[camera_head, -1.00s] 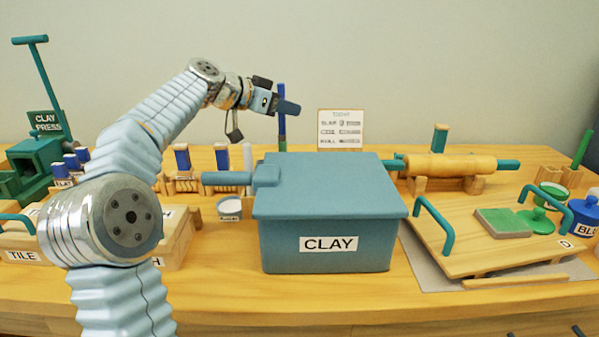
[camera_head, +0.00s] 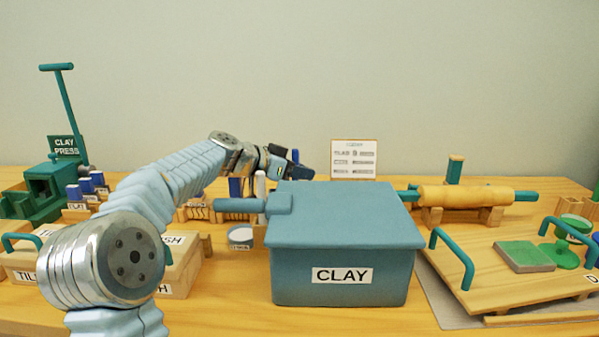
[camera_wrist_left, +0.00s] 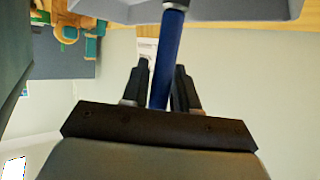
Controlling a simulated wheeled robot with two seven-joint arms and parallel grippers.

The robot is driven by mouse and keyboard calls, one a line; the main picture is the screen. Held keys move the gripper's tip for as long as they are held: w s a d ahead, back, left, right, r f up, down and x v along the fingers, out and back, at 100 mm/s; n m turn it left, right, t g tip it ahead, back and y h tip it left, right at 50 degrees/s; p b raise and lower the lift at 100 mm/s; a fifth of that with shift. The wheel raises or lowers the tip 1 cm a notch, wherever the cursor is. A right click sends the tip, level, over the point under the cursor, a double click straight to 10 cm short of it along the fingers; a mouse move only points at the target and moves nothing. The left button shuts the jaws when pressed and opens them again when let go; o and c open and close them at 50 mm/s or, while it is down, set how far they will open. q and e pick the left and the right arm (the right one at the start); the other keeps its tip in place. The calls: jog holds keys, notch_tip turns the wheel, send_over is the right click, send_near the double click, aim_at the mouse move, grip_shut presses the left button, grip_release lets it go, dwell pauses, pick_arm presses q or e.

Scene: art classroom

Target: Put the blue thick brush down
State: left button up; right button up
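My left gripper (camera_head: 293,169) is just above and behind the back left of the clay box's lid. It is shut on the blue thick brush (camera_head: 295,155), whose blue top shows above the fingers. In the head view the brush's lower part is hidden behind the gripper and box. In the left wrist view the blue handle (camera_wrist_left: 168,55) runs between the two dark fingers (camera_wrist_left: 162,66). A metal-like band shows at its far end, near a pale grey edge (camera_wrist_left: 215,10). My right gripper is not in view.
The teal clay box (camera_head: 340,275) stands in front of the gripper. A rolling pin (camera_head: 465,197) and wooden board (camera_head: 520,290) are to the right. A sign (camera_head: 353,158) stands behind.

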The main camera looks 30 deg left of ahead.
pick_arm(q)
jog(key=shift+o, duration=1.3)
jog(key=b+v, duration=0.1)
jog(key=v, duration=1.1)
jog(key=shift+b, duration=0.35)
